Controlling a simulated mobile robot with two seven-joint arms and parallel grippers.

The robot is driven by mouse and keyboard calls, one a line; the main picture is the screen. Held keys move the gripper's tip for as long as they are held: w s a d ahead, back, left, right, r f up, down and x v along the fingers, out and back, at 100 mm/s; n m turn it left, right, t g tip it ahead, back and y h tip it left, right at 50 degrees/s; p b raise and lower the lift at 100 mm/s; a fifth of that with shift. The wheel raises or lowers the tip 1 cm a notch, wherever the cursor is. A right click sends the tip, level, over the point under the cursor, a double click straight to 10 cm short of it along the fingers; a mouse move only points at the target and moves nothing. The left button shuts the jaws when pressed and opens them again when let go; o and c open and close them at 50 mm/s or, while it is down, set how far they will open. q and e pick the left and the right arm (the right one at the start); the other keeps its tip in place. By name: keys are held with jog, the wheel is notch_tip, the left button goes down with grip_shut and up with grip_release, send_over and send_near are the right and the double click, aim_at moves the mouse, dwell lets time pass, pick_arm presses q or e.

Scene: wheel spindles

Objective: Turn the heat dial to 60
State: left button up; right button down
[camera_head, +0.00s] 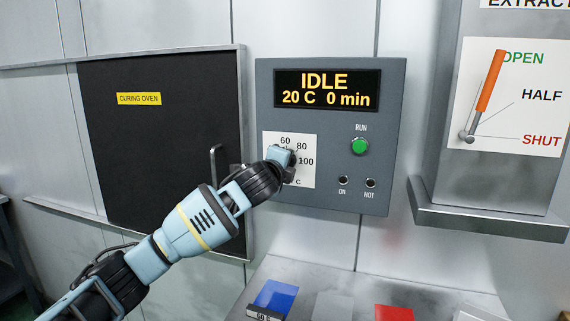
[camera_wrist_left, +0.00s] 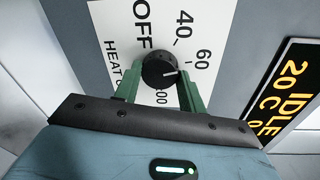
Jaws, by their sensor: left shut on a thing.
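The heat dial is a black round knob (camera_wrist_left: 158,67) on a white scale plate (camera_head: 306,175) marked OFF, 40, 60, 80 and 100. My left gripper (camera_head: 279,160) is at the dial and hides most of it in the head view. In the left wrist view, the green fingers of my left gripper (camera_wrist_left: 160,84) are on either side of the knob and shut on it. A pale pointer mark on the knob faces right, roughly toward the 60. I cannot tell its exact setting. My right gripper is not in view.
The panel display (camera_head: 327,91) reads IDLE, 20 C, 0 min. A green RUN button (camera_head: 359,146) sits right of the dial. The dark curing oven door (camera_head: 150,160) is at left. An orange-handled lever (camera_head: 490,82) is at right. Coloured plates, including a blue one (camera_head: 278,297), lie below.

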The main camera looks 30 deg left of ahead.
pick_arm(q)
jog(key=shift+m, duration=0.4)
jog(key=o, duration=1)
jog(key=shift+c, duration=0.2)
jog(key=v, duration=0.7)
jog(key=shift+s, duration=0.35)
jog(key=shift+d, duration=0.15)
